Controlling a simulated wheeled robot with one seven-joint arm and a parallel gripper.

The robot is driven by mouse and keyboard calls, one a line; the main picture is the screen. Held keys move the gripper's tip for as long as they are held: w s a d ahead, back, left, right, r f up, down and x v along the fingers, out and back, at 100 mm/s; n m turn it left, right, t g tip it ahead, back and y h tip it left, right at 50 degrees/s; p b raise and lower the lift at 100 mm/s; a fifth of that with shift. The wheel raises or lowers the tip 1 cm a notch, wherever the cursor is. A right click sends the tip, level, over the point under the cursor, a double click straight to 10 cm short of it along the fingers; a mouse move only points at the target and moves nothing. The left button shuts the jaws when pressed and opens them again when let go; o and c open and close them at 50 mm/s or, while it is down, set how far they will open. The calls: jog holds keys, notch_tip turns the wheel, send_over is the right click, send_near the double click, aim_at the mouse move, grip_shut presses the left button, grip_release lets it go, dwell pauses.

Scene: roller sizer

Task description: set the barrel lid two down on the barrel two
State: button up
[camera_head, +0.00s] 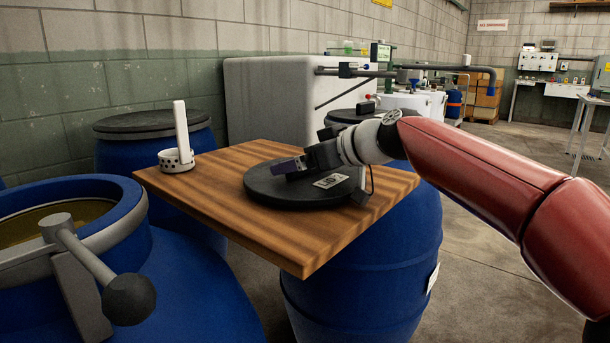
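A round black lid (262,190) with a small pale label lies flat on a wooden board (225,212). My gripper (288,167) reaches in from the right, low over the top of the lid. Its fingertips look to be at or just above the lid surface; I cannot tell whether they touch or grip it. An open blue barrel (185,285) stands at the lower left, its rim uncovered and a yellowish inside showing. No marking shows which barrel is barrel two.
The board rests over a blue barrel (365,270). A white perforated cup with an upright handle (178,150) stands on its back left corner. A lidded blue barrel (150,125) is behind. A metal lever with a black knob (128,298) juts up before the open barrel.

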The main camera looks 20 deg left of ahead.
jog(key=c, duration=1)
